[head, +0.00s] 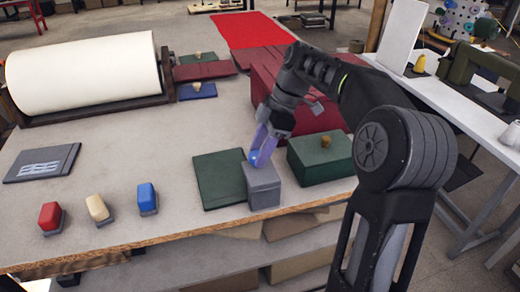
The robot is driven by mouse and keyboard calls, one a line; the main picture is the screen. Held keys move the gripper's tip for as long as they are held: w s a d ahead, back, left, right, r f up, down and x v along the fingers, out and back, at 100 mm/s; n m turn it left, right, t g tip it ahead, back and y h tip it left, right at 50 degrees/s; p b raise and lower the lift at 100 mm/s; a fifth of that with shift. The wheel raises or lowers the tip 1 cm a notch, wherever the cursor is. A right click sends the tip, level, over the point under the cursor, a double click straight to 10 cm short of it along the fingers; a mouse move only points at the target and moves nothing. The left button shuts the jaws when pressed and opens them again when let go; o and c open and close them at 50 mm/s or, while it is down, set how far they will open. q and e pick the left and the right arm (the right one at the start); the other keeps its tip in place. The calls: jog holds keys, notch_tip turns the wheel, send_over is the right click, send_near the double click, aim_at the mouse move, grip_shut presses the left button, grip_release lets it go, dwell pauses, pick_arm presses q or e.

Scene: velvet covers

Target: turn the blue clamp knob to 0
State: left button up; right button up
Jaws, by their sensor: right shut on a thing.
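The blue clamp knob (254,157) sits at the top of a grey block (262,187) near the table's front edge. My right gripper (260,150) comes down from above and is shut on the knob, its purple fingers around it. The fingers hide much of the knob, and I cannot read any marking or the 0 on it. My left gripper does not show.
A dark green flat cover (217,180) lies left of the block, and a green box (320,157) stands close on its right. Red, cream and blue small blocks (148,198) stand at the front left. A large white roll (85,75) is at the back left.

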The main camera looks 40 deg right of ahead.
jog(key=o, duration=1.3)
jog(key=shift+o, duration=0.2)
jog(key=p+v, duration=0.7)
jog(key=p, duration=0.1)
jog(key=shift+d+r, duration=0.15)
jog(key=shift+r, duration=0.2)
